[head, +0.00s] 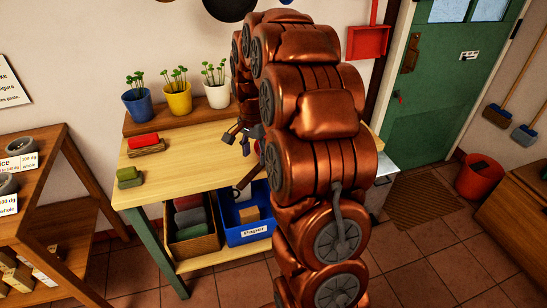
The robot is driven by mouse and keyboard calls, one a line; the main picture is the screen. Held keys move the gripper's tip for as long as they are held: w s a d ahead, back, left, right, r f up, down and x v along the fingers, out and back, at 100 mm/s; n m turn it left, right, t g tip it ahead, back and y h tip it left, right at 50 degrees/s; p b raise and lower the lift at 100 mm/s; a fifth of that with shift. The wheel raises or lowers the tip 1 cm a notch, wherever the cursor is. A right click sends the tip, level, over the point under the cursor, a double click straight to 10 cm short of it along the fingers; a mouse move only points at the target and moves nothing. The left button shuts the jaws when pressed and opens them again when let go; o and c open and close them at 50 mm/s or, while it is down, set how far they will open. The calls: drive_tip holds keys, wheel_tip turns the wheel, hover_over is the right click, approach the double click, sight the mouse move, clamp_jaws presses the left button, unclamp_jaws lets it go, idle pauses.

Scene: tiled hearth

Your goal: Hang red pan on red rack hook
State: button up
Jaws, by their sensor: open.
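My gripper (238,142) is open over the wooden workbench (190,165), fingers pointing down. A dark handle-like bar (249,177) sticks out past the bench's front edge, close to my arm. A small reddish patch shows above it, beside my gripper; my copper arm hides the rest, so I cannot tell if this is the red pan. A black round pan (230,6) hangs on the wall at the top, cut off by the frame. A bit of something blue (286,1) shows beside it. No red rack hook is visible.
Three potted plants stand on a shelf behind the bench. A red block (143,140) and green blocks (129,177) lie at its left. A blue bin (243,217) sits below. A red dustpan-like thing (368,42) hangs on the wall near the green door (445,90).

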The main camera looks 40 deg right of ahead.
sight(255, 170)
drive_tip(key=shift+w+f+p, duration=0.15)
drive_tip(key=shift+f+p, duration=1.25)
drive_tip(key=shift+f, duration=2.2)
clamp_jaws()
